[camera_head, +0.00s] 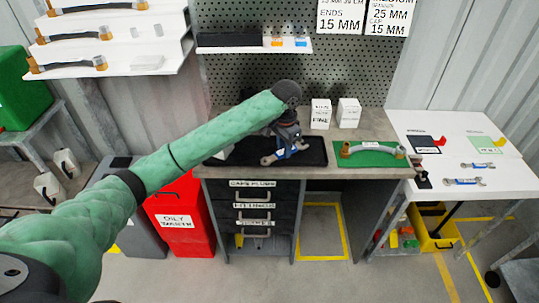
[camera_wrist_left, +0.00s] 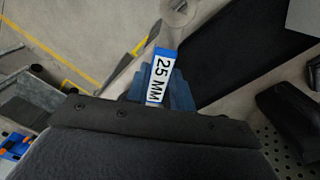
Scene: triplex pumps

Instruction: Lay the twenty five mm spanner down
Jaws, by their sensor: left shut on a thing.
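My left gripper (camera_head: 287,142) is shut on the twenty five mm spanner, whose silver end (camera_head: 267,160) shows over the black tray (camera_head: 318,150) on the workbench. In the left wrist view the spanner's blue label reads 25 MM (camera_wrist_left: 161,72), between the blue fingertips (camera_wrist_left: 163,92). Its silver head (camera_wrist_left: 180,10) reaches to the top edge of that view, beside the black tray surface (camera_wrist_left: 245,50). I cannot tell whether the spanner touches the tray. My right gripper is not in view.
A green mat (camera_head: 370,161) with a curved hose lies right of the tray. White boxes (camera_head: 348,113) stand behind. A white table (camera_head: 450,140) at right holds another spanner (camera_head: 463,182). A red bin (camera_head: 180,215) stands left of the drawers.

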